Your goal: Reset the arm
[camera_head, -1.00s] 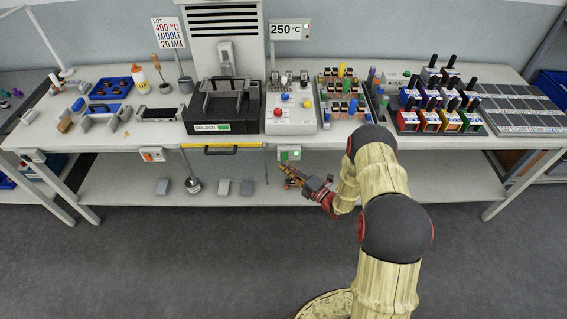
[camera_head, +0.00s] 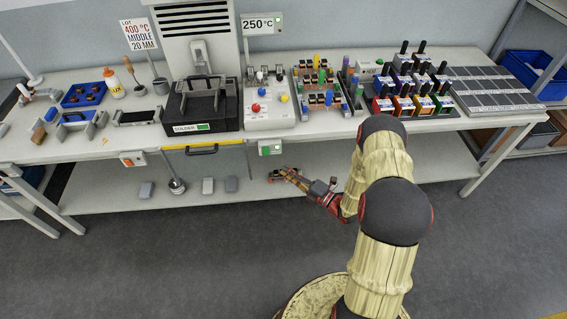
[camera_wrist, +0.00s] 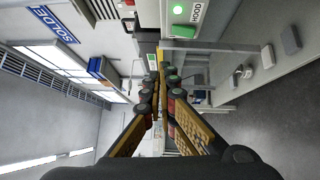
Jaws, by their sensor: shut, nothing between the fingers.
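My gripper (camera_head: 287,174) is in front of the workbench, below the level of its top, with the lower shelf behind it in the head view. It is shut and empty, and touches nothing that I can see. In the wrist view its two fingers (camera_wrist: 158,82) come together at the tips. My arm is bent, reaching forward and to the left from the base.
The workbench top (camera_head: 110,146) carries a black solder unit (camera_head: 200,105), a white button box (camera_head: 268,116), and colored bins (camera_head: 405,105). The lower shelf (camera_head: 120,195) holds small grey blocks. The floor in front is clear.

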